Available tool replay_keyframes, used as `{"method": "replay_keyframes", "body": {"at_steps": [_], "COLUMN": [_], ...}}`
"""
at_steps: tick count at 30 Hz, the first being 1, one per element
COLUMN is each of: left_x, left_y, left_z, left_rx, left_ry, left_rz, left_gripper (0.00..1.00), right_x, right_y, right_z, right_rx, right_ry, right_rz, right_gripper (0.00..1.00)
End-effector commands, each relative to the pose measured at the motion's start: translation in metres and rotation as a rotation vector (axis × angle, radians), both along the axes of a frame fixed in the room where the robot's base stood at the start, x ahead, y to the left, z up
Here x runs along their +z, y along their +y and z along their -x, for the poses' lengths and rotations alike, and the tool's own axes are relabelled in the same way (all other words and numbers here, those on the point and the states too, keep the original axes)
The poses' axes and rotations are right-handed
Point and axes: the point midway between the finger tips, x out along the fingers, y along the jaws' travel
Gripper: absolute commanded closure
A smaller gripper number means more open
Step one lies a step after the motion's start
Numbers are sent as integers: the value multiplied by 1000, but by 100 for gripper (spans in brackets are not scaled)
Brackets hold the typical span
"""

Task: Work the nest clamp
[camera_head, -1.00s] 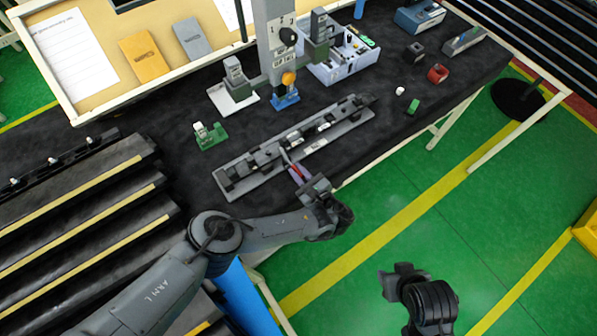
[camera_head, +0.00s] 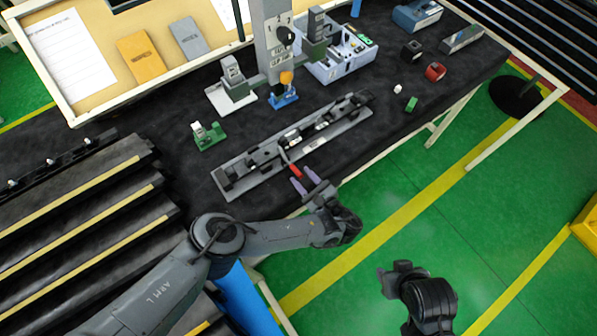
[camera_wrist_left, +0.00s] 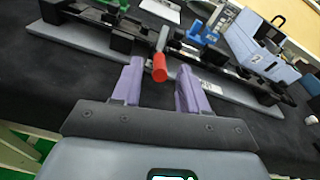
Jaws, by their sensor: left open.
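The nest fixture is a long grey base (camera_head: 232,187) with several black blocks, lying near the table's front edge. Its clamp has a metal lever with a red handle (camera_head: 295,171), which points toward the front edge. My left gripper (camera_head: 304,183) is open, with its purple fingers just in front of the handle. In the left wrist view the red handle (camera_wrist_left: 160,68) appears between the two open fingertips (camera_wrist_left: 160,65), with a gap on each side. My right gripper (camera_head: 402,268) hangs over the green floor, away from the table; its finger opening is unclear.
A green fixture (camera_head: 208,136) sits behind the left end of the base. A blue stand with an orange knob (camera_head: 286,78) and a light-blue box (camera_head: 345,66) stand farther back. A small green part (camera_head: 411,104) and a red part (camera_head: 435,72) lie right.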

Motion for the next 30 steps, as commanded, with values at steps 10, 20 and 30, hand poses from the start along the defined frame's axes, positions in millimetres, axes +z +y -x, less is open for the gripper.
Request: {"method": "replay_keyframes", "body": {"at_steps": [10,20,30], "left_x": [8,12,8], "left_y": [-37,-47,-47], "left_z": [43,55,55], "left_rx": [-3,0,-2], "left_ry": [2,-1,12], "left_rz": [2,1,25], "left_gripper": [57,57,80], "right_x": [-4,-5,-5], "right_y": [0,-2,-2], "right_z": [0,0,0], "right_rx": [0,6,6], "right_ry": [0,0,0], "right_rz": [0,9,9], "right_gripper": [57,57,57]}}
